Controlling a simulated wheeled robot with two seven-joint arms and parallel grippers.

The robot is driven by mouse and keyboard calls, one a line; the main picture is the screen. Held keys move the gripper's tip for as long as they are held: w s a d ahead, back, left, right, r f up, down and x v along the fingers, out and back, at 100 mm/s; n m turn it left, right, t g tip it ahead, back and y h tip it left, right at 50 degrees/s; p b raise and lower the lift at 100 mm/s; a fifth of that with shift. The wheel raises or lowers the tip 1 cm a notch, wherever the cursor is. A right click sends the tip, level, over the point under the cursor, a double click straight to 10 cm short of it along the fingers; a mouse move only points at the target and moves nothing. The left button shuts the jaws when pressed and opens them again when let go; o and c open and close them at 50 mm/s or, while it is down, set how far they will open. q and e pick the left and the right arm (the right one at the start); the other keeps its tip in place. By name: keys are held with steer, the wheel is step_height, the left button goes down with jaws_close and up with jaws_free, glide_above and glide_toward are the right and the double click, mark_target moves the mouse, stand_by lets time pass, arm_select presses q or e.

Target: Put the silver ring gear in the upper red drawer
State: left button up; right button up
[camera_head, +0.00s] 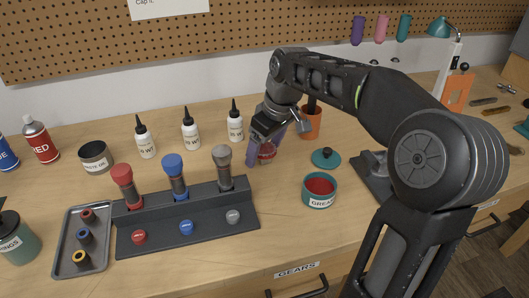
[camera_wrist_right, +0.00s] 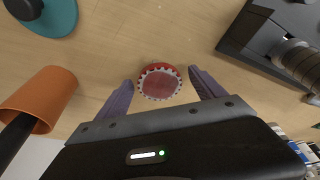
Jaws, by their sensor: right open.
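A round red piece ringed with pale silver teeth, which looks like the ring gear (camera_wrist_right: 159,81), lies on the workbench (camera_head: 285,210). It shows partly behind my gripper in the head view (camera_head: 267,152). My right gripper (camera_head: 266,147) is open, its purple fingers on either side of the gear. The right wrist view also shows the fingers (camera_wrist_right: 160,88) apart, with gaps to the gear. No red drawer is seen; a drawer labelled GEARS (camera_head: 297,283) is at the bench front, its front partly cut off. My left gripper is not seen.
A dark rack (camera_head: 205,213) holding red, blue and grey-topped tools stands left of the gripper. A grease tub (camera_head: 319,192), its teal lid (camera_head: 326,158) and an orange cup (camera_head: 311,123) are to the right. White bottles (camera_head: 190,130) stand behind. A grey tray (camera_head: 98,255) holds small rings.

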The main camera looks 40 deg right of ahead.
steer(key=shift+f, duration=0.2)
steer(key=shift+c, duration=0.3)
steer(key=c, duration=1.5)
